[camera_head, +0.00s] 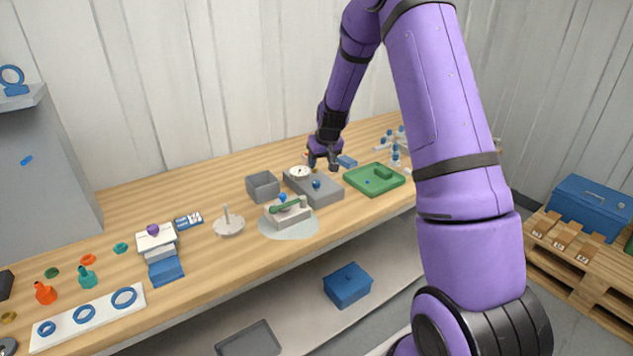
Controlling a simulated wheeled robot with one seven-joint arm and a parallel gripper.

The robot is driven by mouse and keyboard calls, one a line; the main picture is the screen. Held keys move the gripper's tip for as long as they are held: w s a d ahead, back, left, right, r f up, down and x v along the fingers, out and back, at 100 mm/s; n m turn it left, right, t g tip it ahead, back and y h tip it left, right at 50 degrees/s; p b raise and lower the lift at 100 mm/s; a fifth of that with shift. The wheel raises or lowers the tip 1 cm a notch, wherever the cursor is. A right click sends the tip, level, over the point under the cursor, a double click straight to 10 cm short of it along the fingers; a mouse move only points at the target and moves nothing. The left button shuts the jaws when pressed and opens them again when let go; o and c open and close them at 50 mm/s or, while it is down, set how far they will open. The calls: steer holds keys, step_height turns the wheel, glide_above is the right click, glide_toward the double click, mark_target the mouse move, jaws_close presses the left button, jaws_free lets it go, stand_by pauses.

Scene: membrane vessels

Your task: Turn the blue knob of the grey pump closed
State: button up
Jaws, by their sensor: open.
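The grey pump (327,194) is a low grey block on the wooden bench, with a round white dial (298,173) at its back left. A small blue knob (316,184) sits on its top; its turn position is too small to tell. My gripper (323,165) is open and points down above the back right part of the pump, behind the blue knob in the picture. It looks apart from the knob, and I see nothing between its fingers. Whether it touches the pump's back edge cannot be told.
A pale device with a green lever (287,207) stands in front of the pump. A grey open box (262,187) stands to its left and a green tray (374,189) to its right. Small blue-capped bottles (395,155) stand farther right.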

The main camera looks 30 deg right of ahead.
mark_target(316, 181)
steer(key=x, duration=1.1)
steer(key=c, duration=0.9)
